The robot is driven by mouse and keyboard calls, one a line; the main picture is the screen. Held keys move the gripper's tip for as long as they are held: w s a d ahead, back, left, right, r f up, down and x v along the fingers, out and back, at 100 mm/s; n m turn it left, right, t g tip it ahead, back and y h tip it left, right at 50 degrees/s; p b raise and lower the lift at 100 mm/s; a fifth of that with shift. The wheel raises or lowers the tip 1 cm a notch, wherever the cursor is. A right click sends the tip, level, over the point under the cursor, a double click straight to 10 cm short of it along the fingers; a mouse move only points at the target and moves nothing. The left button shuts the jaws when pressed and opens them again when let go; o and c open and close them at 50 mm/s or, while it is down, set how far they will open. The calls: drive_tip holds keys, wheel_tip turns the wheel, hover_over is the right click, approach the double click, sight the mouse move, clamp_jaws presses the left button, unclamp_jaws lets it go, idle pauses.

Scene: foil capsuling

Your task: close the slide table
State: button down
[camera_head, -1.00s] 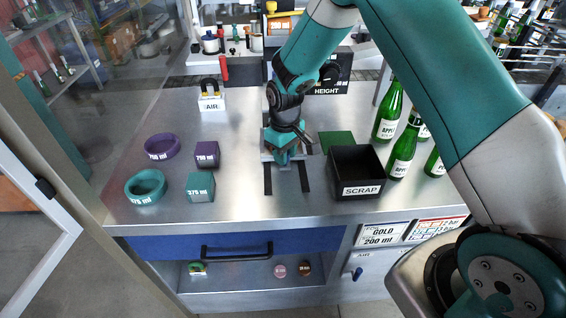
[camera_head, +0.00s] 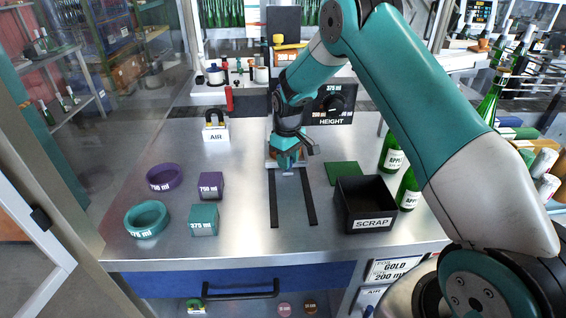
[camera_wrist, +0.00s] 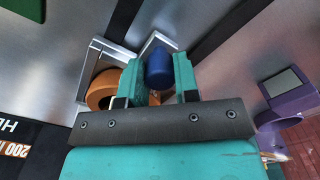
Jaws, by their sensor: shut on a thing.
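The slide table (camera_head: 271,163) is a small metal carriage on two dark rails (camera_head: 274,205), and it sits toward the far end of them. A blue knob (camera_wrist: 159,70) stands upright from it in the wrist view. My gripper (camera_head: 288,164) is over the carriage, and its teal fingers (camera_wrist: 158,80) are shut on the blue knob. An orange ring-shaped part (camera_wrist: 101,90) shows beside the metal frame (camera_wrist: 92,62) of the carriage, partly hidden by the fingers. In the head view my gripper hides most of the carriage and the knob.
A black SCRAP box (camera_head: 365,205) and a green pad (camera_head: 344,172) lie right of the rails. The HEIGHT box (camera_head: 331,105) stands behind. Purple and teal rings (camera_head: 147,219) and blocks (camera_head: 204,220) lie left. Green bottles (camera_head: 392,150) stand right. The rails' near stretch is clear.

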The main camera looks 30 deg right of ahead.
drive_tip(key=shift+w+r, duration=0.2)
drive_tip(key=shift+w, duration=0.1)
drive_tip(key=c, duration=0.8)
unclamp_jaws()
drive_tip(key=shift+f, duration=0.1)
drive_tip(key=shift+c, duration=0.2)
drive_tip(key=shift+s+f, duration=0.1)
wheel_tip(320, 180, up, 12)
drive_tip(key=b, duration=0.3)
drive_tip(key=shift+b, duration=0.4)
